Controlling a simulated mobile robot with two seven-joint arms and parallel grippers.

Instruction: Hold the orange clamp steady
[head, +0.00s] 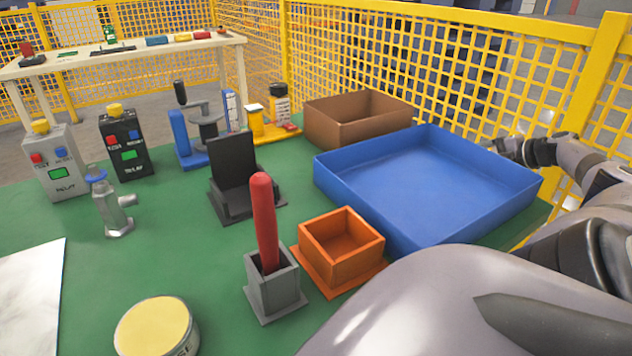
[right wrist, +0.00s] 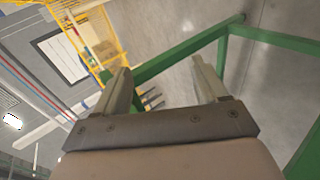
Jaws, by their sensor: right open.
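I see no clearly orange clamp. The one orange item is a square open-top holder (head: 341,262) on a flat base, empty, at the front middle of the green table in the head view. A clamp-like device (head: 190,135) with a blue body, grey parts and a black-tipped lever stands at the back left. My right gripper (head: 507,150) is beyond the right rim of the blue tray, far from both. In the right wrist view my right gripper (right wrist: 161,68) is open with nothing between its fingers. My left gripper is out of view.
A blue tray (head: 480,215) and a brown box (head: 335,134) fill the right. A red handle (head: 264,215) stands in a grey holder (head: 273,290). A yellow-topped can (head: 157,328), silver valve (head: 115,208) and two button boxes stand left. Yellow mesh fence (head: 390,50) runs behind.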

